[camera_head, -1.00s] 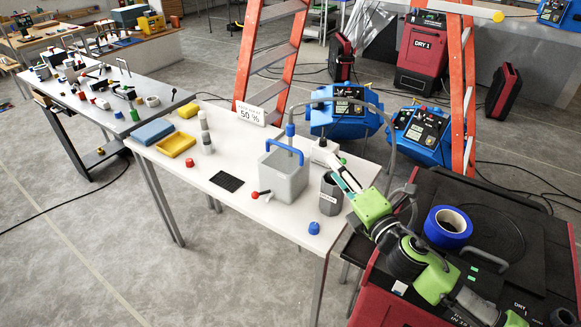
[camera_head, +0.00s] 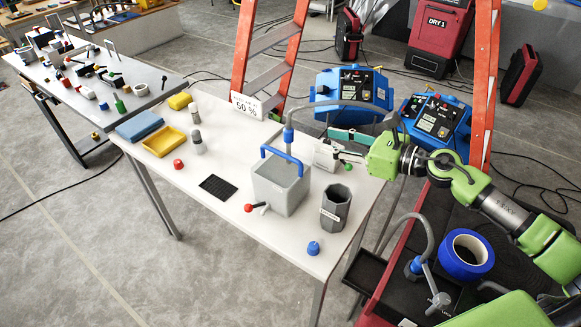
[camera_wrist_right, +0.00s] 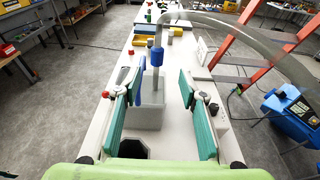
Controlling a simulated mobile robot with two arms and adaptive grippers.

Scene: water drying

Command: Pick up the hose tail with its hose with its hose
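The hose tail (camera_head: 288,136) stands upright at the grey tank (camera_head: 300,189), with the grey hose (camera_head: 345,104) rising from its top and arching right behind my right arm. In the right wrist view the hose tail (camera_wrist_right: 157,57) shows a blue collar, above the tank, and the hose (camera_wrist_right: 230,27) curves to the upper right. My right gripper (camera_head: 338,150) is open, to the right of the hose tail and apart from it. In the right wrist view its teal finger pads (camera_wrist_right: 160,92) are spread, with the hose tail beyond the gap. My left gripper is not in view.
A dark cup (camera_head: 335,207), a blue cap (camera_head: 313,248) and a black mat (camera_head: 217,187) are on the white table (camera_head: 245,233). A blue tape roll (camera_head: 467,254) lies on the red-and-black case at right. An orange ladder (camera_head: 245,50) stands behind.

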